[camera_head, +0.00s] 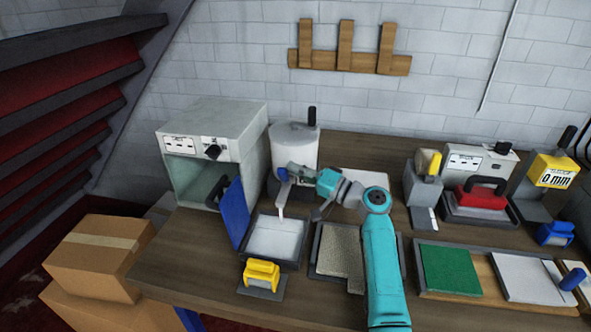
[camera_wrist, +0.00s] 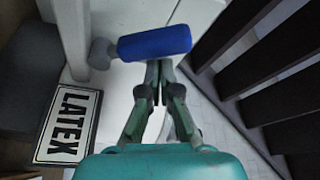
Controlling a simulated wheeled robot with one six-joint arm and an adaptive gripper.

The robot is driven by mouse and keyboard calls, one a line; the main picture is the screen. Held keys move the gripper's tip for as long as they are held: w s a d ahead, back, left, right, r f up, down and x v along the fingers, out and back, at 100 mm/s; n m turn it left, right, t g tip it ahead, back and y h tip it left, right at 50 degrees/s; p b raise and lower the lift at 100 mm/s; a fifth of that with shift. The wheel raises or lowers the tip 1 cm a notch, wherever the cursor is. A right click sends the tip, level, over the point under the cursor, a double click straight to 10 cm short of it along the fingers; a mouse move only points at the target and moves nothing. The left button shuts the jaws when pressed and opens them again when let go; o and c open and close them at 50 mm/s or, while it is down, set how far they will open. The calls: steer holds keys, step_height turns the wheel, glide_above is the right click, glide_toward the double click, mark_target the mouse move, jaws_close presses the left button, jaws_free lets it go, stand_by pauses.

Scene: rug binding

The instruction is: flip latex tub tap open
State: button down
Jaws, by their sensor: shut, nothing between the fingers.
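The latex tub (camera_head: 293,143) is a white cylinder with a black knob on top, standing at the back of the bench. Its tap has a blue lever (camera_head: 283,175), low on the tub's front. A thin white strip (camera_head: 281,202), looking like a latex stream, runs from below the tap to a white-filled tray (camera_head: 262,239). My gripper (camera_head: 293,170) is shut and empty at the tap. In the wrist view its fingertips (camera_wrist: 158,64) are right at the blue lever (camera_wrist: 155,43), which lies crosswise; contact is unclear. A LATEX label (camera_wrist: 69,124) shows at left.
A grey cabinet (camera_head: 232,119) with an open blue door (camera_head: 237,213) stands close left. A yellow-handled tool (camera_head: 262,271) and a tray with a beige rug piece (camera_head: 337,255) lie in front. Boxed machines (camera_head: 478,165) and a green mat board (camera_head: 449,269) are right.

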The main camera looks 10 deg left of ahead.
steer(key=shift+s+f, duration=0.2)
steer(key=shift+s, duration=0.3)
